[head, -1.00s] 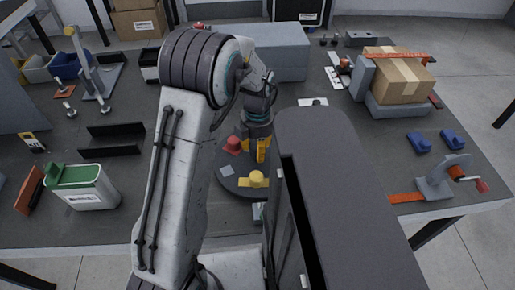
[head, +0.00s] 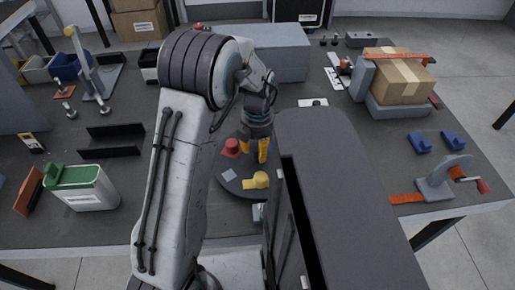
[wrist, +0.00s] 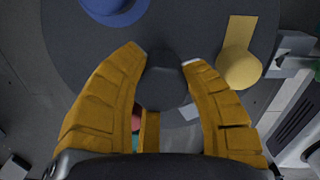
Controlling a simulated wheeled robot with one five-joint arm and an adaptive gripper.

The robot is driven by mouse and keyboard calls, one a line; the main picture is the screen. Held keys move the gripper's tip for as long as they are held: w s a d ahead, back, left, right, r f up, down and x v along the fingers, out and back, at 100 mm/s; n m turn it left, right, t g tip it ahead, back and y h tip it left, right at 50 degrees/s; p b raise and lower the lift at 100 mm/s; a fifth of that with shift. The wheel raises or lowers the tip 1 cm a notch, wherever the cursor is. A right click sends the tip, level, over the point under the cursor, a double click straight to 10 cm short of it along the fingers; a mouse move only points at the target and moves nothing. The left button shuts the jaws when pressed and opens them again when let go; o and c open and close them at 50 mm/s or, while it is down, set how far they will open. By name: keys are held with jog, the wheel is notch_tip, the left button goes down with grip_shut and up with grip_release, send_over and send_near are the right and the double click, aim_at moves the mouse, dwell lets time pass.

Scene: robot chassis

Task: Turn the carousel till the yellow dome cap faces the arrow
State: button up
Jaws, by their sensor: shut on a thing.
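The carousel (head: 232,188) is a dark round plate on the table, partly hidden by my arm. The yellow dome cap (head: 262,180) sits near its front rim beside a flat yellow patch; it also shows at the right in the wrist view (wrist: 239,68). A red cap (head: 231,147) stands on the plate's left side. A blue cap (wrist: 113,8) shows at the top of the wrist view. My gripper (head: 263,152) is over the plate, its yellow fingers shut on a dark central knob (wrist: 164,85). I cannot make out the arrow.
A grey fixture (wrist: 291,66) stands close to the plate's rim by the yellow cap. A grey box (head: 280,52) is behind the carousel. A green-topped white bin (head: 90,190) is at the left, and a clamp-like tool (head: 440,180) at the right.

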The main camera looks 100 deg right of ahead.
aim_at(258, 146)
jog(key=o, duration=1.4)
jog(key=shift+c, duration=0.2)
notch_tip(258, 146, up, 12)
dwell(0.5)
